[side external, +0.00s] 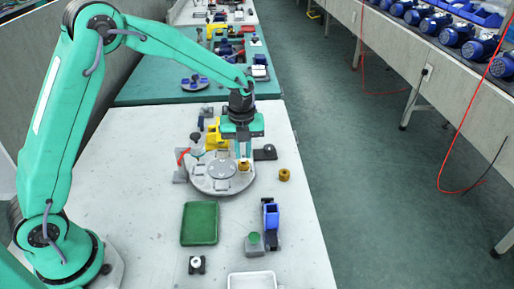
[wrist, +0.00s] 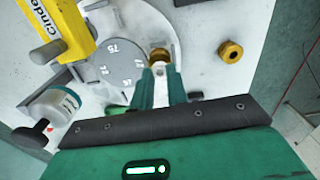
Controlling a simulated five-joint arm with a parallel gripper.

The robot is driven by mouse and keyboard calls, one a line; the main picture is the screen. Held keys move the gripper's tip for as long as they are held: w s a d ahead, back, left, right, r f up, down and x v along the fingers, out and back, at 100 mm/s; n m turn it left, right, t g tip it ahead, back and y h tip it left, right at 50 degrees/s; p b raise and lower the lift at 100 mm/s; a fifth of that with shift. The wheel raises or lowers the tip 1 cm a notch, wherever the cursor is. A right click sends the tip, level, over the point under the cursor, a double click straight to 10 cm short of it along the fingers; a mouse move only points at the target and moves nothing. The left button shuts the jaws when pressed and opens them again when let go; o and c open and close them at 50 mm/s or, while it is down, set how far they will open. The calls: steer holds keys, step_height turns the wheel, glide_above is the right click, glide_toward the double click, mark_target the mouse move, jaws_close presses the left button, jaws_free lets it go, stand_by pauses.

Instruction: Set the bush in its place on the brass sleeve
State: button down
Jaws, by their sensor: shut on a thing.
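My gripper (side external: 243,154) points down over the round grey turntable (side external: 209,178). Its two fingers also show in the wrist view (wrist: 160,78), shut on a small piece that I take to be the bush; the fingers hide most of it. A brass-coloured part (wrist: 160,54) shows right at the fingertips, and in the side view (side external: 244,166) it is just below them, over the turntable's right side. I cannot tell whether it touches the held piece. A second brass-coloured ring-shaped part (side external: 284,174) lies apart on the white table; it also shows in the wrist view (wrist: 230,51).
A yellow device (side external: 214,134) stands behind the turntable, and a white cylinder with a dark knob (wrist: 54,106) stands beside it. A green tray (side external: 199,224), a blue holder (side external: 270,216) and a grey block with a green top (side external: 254,243) are nearer. The table's right edge is bare.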

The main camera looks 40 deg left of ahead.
steer(key=shift+f, duration=0.1)
stand_by(0.7)
steer(key=c, duration=1.3)
jaws_free()
steer(key=shift+r, duration=3)
